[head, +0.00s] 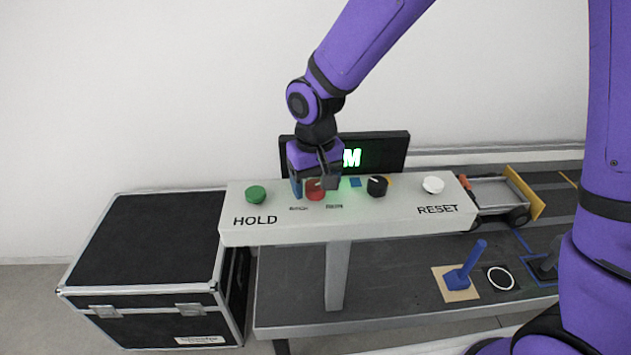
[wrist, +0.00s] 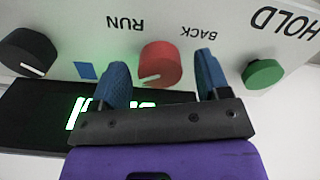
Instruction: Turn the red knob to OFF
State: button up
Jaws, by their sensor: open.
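The red knob (head: 315,190) sits on the sloped white panel (head: 400,205), between the green button and the black knob. In the wrist view, the red knob (wrist: 160,62) carries a short white mark pointing toward the lower left. The upside-down labels RUN and BACK lie on either side of it; I see no readable OFF label. My gripper (head: 313,182) is over the knob from behind. In the wrist view, my open gripper (wrist: 163,76) has one blue finger on each side of the knob, with gaps showing; whether they reach its depth is unclear.
A green button (head: 256,194) by HOLD, a black knob (head: 377,186) and a white button (head: 433,185) by RESET share the panel. A display (head: 390,150) stands behind. A black case (head: 150,240) is at left; a blue lever (head: 470,265) stands at lower right.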

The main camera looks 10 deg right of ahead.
jog(key=shift+c, duration=0.4)
jog(key=c, duration=0.8)
jog(key=shift+n, duration=0.3)
jog(key=n, duration=1.1)
jog(key=o, duration=0.9)
